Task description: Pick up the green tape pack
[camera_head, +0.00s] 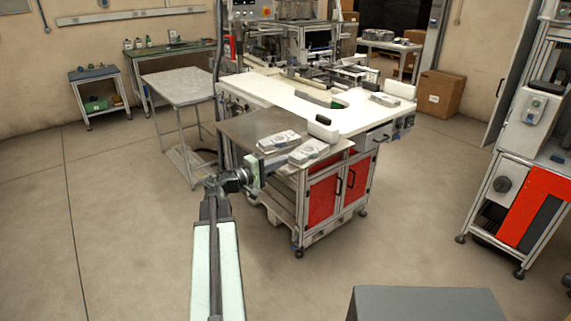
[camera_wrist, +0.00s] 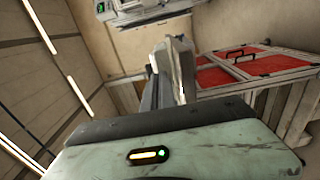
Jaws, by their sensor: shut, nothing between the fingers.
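I cannot make out a pack that is clearly the green tape pack. Two grey-white packs, one farther back (camera_head: 279,141) and one nearer (camera_head: 309,151), lie on the metal top at the near end of the workbench. My gripper (camera_head: 280,160) reaches toward the left edge of that top, close to the nearer pack in the picture. I cannot tell whether it touches anything. In the wrist view, my gripper's fingers (camera_wrist: 172,72) are together and empty, beyond my pale green wrist housing.
The workbench (camera_head: 240,128) has red cabinet doors (camera_head: 323,202) below, also in the wrist view (camera_wrist: 266,68). Another grey pack (camera_head: 384,99) lies on its white top. A green item (camera_head: 97,104) sits on a small table's lower shelf. Floor at left is clear.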

